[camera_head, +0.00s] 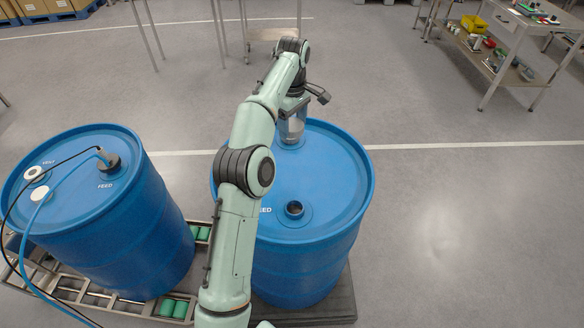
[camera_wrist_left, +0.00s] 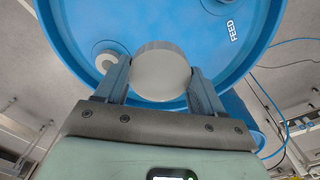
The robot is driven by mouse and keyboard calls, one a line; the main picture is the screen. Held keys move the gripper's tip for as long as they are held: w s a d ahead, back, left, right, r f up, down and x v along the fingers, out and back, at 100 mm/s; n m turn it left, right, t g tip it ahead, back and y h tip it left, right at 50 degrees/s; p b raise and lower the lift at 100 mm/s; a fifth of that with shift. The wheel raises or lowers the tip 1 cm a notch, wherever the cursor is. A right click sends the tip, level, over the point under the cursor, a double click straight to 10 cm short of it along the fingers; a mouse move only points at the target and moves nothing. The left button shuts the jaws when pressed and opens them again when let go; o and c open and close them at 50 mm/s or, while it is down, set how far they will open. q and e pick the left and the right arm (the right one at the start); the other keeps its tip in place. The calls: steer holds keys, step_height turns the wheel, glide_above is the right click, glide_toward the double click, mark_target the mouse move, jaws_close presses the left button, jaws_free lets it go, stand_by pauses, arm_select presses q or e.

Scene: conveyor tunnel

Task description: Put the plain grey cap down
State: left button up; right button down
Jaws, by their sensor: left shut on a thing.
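My left gripper (camera_head: 292,135) is over the far part of the right blue drum's top (camera_head: 335,185). In the left wrist view the left gripper (camera_wrist_left: 162,82) is shut on the plain grey cap (camera_wrist_left: 160,72), a round light-grey disc between its two fingers. The blue drum top (camera_wrist_left: 185,25) is behind the cap; I cannot tell whether the cap touches it. In the head view the fingers largely hide the cap. An open dark port (camera_head: 294,209) is on the near part of this drum top, beside a partly hidden FEED label. My right gripper is not in view.
A second blue drum (camera_head: 140,225) at left carries fittings with a black and a blue hose. A roller conveyor (camera_head: 75,290) runs below it. A workbench (camera_head: 520,30) with trays and loose items stands at the far right. The floor right of the drum is clear.

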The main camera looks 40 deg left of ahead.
mark_target(293, 172)
arm_select(q)
step_height(293, 172, down, 18)
stand_by(0.5)
steer(key=shift+f, duration=0.15)
steer(key=o, duration=1.3)
step_height(293, 172, up, 12)
steer(key=shift+r, duration=0.15)
steer(key=shift+d, duration=0.1)
